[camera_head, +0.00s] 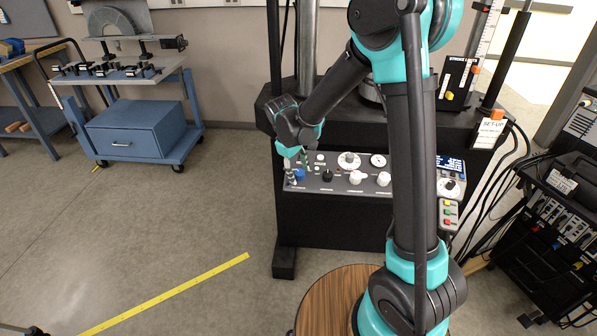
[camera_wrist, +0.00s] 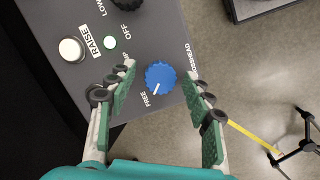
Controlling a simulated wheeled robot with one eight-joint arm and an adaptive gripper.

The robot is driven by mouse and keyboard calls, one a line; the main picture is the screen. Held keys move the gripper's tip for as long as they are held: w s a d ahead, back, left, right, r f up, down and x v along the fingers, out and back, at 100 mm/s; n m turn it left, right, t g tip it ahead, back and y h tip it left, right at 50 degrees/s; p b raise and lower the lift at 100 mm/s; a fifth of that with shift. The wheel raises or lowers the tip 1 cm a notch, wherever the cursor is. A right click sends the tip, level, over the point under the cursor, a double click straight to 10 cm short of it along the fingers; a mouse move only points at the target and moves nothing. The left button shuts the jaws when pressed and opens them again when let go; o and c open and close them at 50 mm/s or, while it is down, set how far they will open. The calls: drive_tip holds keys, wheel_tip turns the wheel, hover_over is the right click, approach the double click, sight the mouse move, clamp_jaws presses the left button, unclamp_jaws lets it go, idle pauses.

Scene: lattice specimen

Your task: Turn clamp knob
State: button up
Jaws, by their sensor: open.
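The clamp knob appears to be the blue knob (camera_wrist: 160,77) on the grey control panel (camera_wrist: 75,95), in the wrist view. It has a white pointer line aimed toward the word FREE at its lower left. The same blue knob (camera_head: 299,174) shows at the panel's left end in the head view. My gripper (camera_wrist: 160,85) is open, with one green-padded finger on each side of the knob in the picture. No contact with the knob is visible. In the head view my gripper (camera_head: 296,160) is at the panel's left end, partly hidden by my wrist.
A white button (camera_wrist: 71,49), a small green-white button (camera_wrist: 110,43) and a black knob (camera_wrist: 127,4) sit near the blue knob. More knobs and a dial (camera_head: 349,161) lie to the right. A blue cart (camera_head: 140,130) stands at left; floor between is clear.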

drive_tip(key=shift+r, duration=0.15)
drive_tip(key=v, duration=1.1)
drive_tip(key=shift+r, duration=0.35)
drive_tip(key=shift+s, duration=0.1)
